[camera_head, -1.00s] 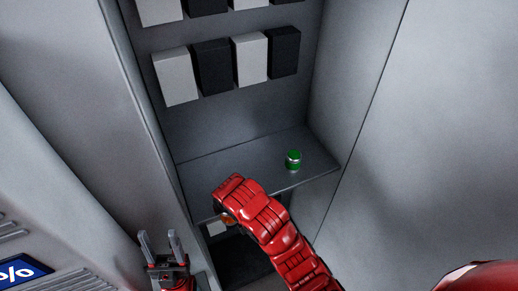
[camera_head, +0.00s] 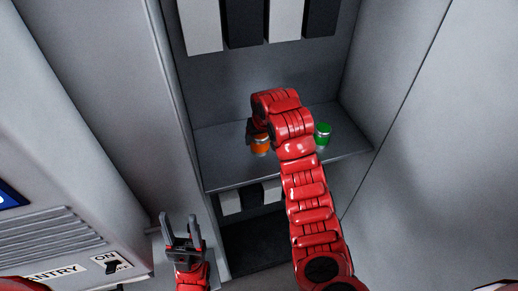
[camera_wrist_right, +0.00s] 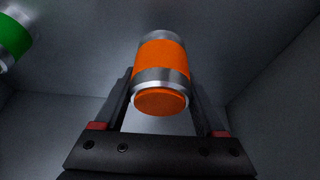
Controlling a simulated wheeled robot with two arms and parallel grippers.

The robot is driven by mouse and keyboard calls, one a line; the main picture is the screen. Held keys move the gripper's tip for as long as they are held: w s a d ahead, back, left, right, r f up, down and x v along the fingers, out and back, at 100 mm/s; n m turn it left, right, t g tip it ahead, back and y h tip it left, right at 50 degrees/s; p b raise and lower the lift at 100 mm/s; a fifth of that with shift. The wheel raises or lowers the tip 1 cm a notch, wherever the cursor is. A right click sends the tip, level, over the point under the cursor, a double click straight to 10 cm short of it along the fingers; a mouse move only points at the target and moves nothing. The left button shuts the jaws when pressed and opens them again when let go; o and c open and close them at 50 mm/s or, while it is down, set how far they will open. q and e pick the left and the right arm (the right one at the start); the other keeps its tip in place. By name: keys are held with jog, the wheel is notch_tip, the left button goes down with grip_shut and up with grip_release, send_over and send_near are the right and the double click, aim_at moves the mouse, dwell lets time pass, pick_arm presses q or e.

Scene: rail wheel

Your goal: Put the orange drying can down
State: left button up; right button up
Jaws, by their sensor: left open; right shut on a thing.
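The orange drying can (camera_head: 260,146), orange with silver bands, is at the left part of the grey shelf (camera_head: 225,174). My right gripper (camera_head: 257,131) is shut on it, its fingers partly hidden by my red wrist in the head view. In the right wrist view the can (camera_wrist_right: 160,60) sits between the two fingers of the right gripper (camera_wrist_right: 163,92), one end facing the camera. I cannot tell whether the can touches the shelf. My left gripper (camera_head: 181,228) is open and empty, low and in front of the cabinet, fingers pointing up.
A green can (camera_head: 323,133) stands on the shelf to the right of my right wrist; it also shows in the right wrist view (camera_wrist_right: 12,40). White and dark blocks (camera_head: 245,22) hang on the back wall above. Cabinet walls close both sides. The shelf's front left is bare.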

aim_at(259, 146)
notch_tip(259, 146, down, 3)
jog(key=shift+f, duration=0.2)
jog(key=shift+f, duration=0.2)
jog(key=o, duration=1.5)
jog(key=shift+o, duration=0.2)
jog(key=shift+r, duration=0.1)
